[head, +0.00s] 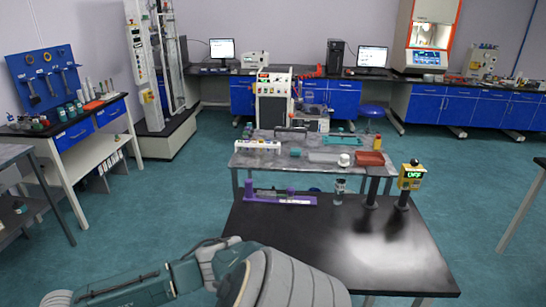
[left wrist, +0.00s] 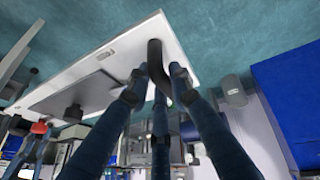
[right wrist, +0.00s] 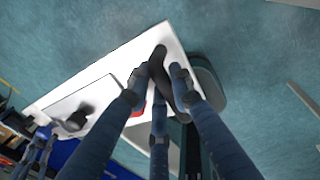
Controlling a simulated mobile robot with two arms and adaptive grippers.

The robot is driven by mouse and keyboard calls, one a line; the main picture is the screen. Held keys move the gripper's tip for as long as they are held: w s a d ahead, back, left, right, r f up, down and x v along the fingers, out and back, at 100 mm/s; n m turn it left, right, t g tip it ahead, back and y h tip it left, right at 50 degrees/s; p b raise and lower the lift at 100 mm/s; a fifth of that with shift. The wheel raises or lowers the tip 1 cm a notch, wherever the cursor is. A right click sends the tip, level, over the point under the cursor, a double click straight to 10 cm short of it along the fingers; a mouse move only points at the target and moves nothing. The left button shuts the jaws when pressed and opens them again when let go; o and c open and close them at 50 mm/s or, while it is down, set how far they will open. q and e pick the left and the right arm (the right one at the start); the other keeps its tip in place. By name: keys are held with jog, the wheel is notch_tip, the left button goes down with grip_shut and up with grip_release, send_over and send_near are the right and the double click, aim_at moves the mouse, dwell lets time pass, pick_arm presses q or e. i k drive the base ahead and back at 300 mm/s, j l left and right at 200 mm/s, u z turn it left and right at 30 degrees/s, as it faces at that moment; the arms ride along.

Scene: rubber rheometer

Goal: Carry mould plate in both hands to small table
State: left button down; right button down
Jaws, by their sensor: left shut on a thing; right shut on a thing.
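The mould plate is a pale flat slab with dark handles. It fills the upper left of the left wrist view (left wrist: 115,50) and also shows in the right wrist view (right wrist: 150,50). My left gripper (left wrist: 158,76) is closed around a black handle (left wrist: 155,50) at one end of the plate. My right gripper (right wrist: 159,76) is closed around a black handle (right wrist: 158,58) at its other end. In the head view neither gripper nor the plate shows; my arm covers the bottom. A black-topped table (head: 330,245) stands just ahead; I cannot tell whether it is the small table.
On the black table are a purple fixture (head: 282,198), a small jar (head: 340,187) and a post with a green display (head: 411,176). A grey table (head: 265,160) with several items stands behind. A blue-drawered bench (head: 85,130) is at left. Floor is open at right.

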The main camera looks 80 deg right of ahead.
aim_at(331, 254)
jog(key=z, duration=2.45)
